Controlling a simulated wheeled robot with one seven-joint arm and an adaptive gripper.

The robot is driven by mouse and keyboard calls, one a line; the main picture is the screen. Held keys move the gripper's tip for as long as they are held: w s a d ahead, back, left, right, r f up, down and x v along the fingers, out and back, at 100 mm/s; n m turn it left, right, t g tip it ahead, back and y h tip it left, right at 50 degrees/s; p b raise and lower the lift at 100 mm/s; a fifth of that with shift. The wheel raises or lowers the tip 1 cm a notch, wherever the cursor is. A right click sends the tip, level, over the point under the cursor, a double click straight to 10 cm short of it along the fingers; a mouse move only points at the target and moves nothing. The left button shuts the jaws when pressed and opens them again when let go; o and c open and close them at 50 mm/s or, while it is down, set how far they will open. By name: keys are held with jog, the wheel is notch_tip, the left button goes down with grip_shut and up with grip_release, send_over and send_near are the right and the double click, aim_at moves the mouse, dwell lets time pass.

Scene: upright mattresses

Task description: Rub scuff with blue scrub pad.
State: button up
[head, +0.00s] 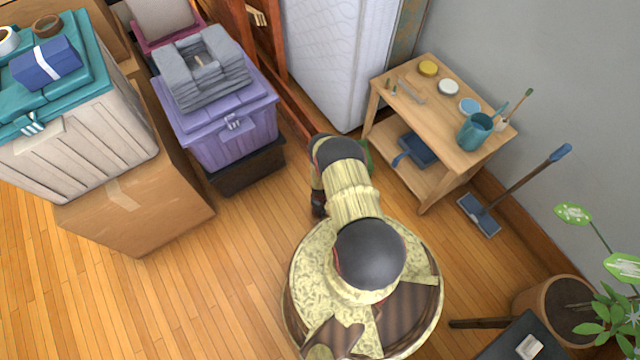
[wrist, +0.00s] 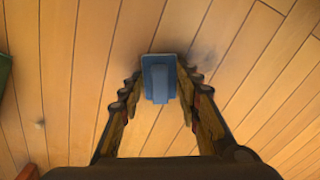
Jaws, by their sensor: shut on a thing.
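The blue scrub pad (wrist: 148,62) shows in the wrist view, a small block with a raised paler grip. My gripper (wrist: 160,82) is shut on it, one finger on each side. The pad is over the wooden floor; I cannot tell if it touches the boards. The scuff (wrist: 207,52) is a dark smudge on the floor, just right of the pad in the wrist view. In the head view my arm hides the gripper, the pad and the scuff.
A wooden side table (head: 460,100) with cups and jars stands at the right. A white mattress (head: 340,60) stands at the back. Bins (head: 220,125) and a cardboard box (head: 140,215) are left. Floor at lower left is clear.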

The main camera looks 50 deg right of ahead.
aim_at(325, 219)
jog(key=shift+s+a+p, duration=0.2)
jog(key=shift+s+a, duration=0.3)
jog(key=shift+a, duration=1)
jog(key=shift+s+a+p, duration=0.2)
jog(key=shift+s+a, duration=0.35)
jog(key=shift+a, duration=1)
jog(key=shift+s+a+p, duration=0.2)
jog(key=shift+s+a, duration=0.3)
jog(key=shift+a, duration=1)
jog(key=shift+d, duration=0.1)
jog(key=shift+s+d+b, duration=0.2)
jog(key=shift+d+b, duration=0.1)
jog(key=shift+d, duration=0.6)
jog(key=shift+s+d+b, duration=0.15)
jog(key=shift+d+b, duration=0.15)
jog(key=shift+d, duration=0.6)
jog(key=shift+s+d, duration=0.3)
jog(key=shift+d, duration=0.75)
jog(key=shift+s+d, duration=0.25)
jog(key=shift+d, duration=0.8)
jog(key=shift+a, duration=0.1)
